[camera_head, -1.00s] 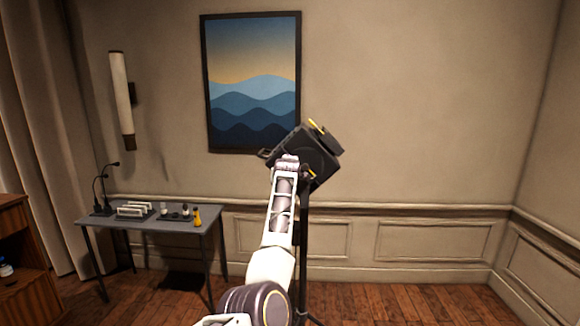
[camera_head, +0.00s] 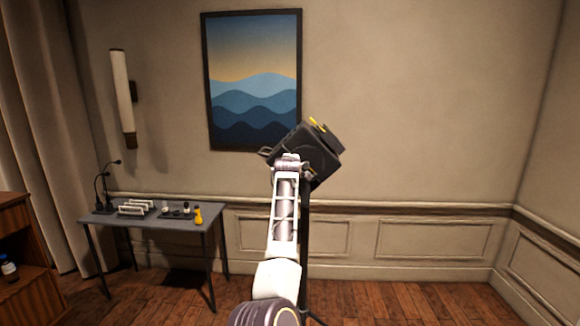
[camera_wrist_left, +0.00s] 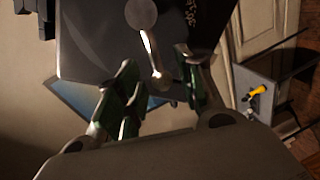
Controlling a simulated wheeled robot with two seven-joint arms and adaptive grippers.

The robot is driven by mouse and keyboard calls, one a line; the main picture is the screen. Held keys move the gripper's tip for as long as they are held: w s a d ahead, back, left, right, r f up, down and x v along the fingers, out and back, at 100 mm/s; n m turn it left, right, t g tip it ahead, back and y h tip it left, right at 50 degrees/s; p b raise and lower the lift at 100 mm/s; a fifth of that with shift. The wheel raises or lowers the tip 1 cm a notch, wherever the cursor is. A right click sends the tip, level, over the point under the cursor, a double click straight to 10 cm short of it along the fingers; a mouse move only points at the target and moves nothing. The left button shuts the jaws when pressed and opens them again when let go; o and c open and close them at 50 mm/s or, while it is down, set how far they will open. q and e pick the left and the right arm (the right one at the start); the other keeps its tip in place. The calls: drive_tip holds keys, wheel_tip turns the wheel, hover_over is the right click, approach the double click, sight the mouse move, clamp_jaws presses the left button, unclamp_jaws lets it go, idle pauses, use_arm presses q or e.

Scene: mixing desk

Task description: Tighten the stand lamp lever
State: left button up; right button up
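The stand lamp has a dark boxy head (camera_head: 318,152) on a dark upright stand (camera_head: 305,235), and the head is tilted. In the left wrist view, the lamp's dark side (camera_wrist_left: 95,40) fills the upper middle. A pale lever (camera_wrist_left: 151,50) hangs from a round hub (camera_wrist_left: 141,13) on it. My left gripper (camera_wrist_left: 156,62) is open, with green-dark fingers on either side of the lever's lower end. I cannot tell whether a finger touches the lever. In the head view, my left arm rises in front of the stand and mostly hides the gripper. My right gripper is not in view.
A grey side table (camera_head: 150,219) stands at left with a thin desk lamp (camera_head: 104,185), a white rack (camera_head: 137,208) and a yellow bottle (camera_head: 198,214). It also shows in the wrist view (camera_wrist_left: 258,78). A wooden cabinet (camera_head: 30,285) is at far left. Right-hand floor is clear.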

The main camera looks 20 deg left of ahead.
use_arm(q)
drive_tip(key=shift+v, duration=2.15)
drive_tip(key=shift+f, duration=0.1)
